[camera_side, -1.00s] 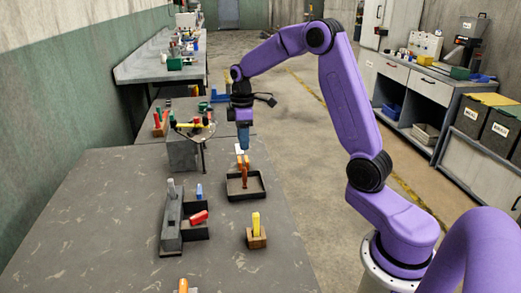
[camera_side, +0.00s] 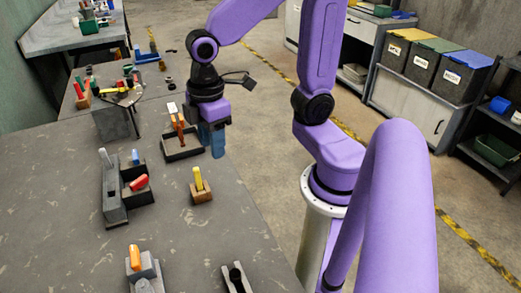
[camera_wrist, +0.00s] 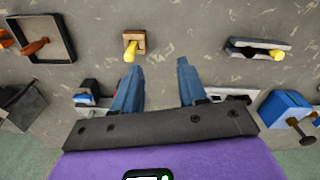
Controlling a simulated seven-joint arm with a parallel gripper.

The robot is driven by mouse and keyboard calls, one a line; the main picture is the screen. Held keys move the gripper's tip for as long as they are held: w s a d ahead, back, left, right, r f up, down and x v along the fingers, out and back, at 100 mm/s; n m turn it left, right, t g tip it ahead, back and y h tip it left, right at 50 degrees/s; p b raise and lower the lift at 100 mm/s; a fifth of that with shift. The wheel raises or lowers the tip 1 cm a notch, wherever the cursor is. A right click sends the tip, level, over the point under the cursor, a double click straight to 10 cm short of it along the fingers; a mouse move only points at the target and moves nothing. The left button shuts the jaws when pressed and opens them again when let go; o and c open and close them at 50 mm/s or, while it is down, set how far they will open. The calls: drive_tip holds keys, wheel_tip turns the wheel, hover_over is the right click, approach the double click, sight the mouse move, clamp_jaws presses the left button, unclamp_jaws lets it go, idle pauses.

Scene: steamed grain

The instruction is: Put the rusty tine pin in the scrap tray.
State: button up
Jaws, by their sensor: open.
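The scrap tray (camera_side: 196,152) is a shallow dark square tray near the table's right edge. A rust-brown piece, apparently the rusty tine pin (camera_side: 179,128), is in it. In the wrist view, the tray (camera_wrist: 71,40) is at the upper left, with the brown piece (camera_wrist: 34,47) lying inside its rim. My gripper (camera_side: 216,150) is just right of the tray in the side view, with blue fingers pointing down. In the wrist view, my gripper (camera_wrist: 160,66) has its fingers wide apart, with nothing between them.
A wooden block (camera_side: 201,192) with a yellow-handled piece stands in front of the tray. A grey holder (camera_side: 115,190) with a red piece (camera_side: 139,182) is to the left. An orange-topped grey block (camera_side: 146,268) stands at the front. The table's middle is mostly bare.

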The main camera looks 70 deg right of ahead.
drive_tip(key=s+d+f+n, duration=0.1)
drive_tip(key=s, duration=0.9)
drive_tip(key=shift+s+d, duration=0.25)
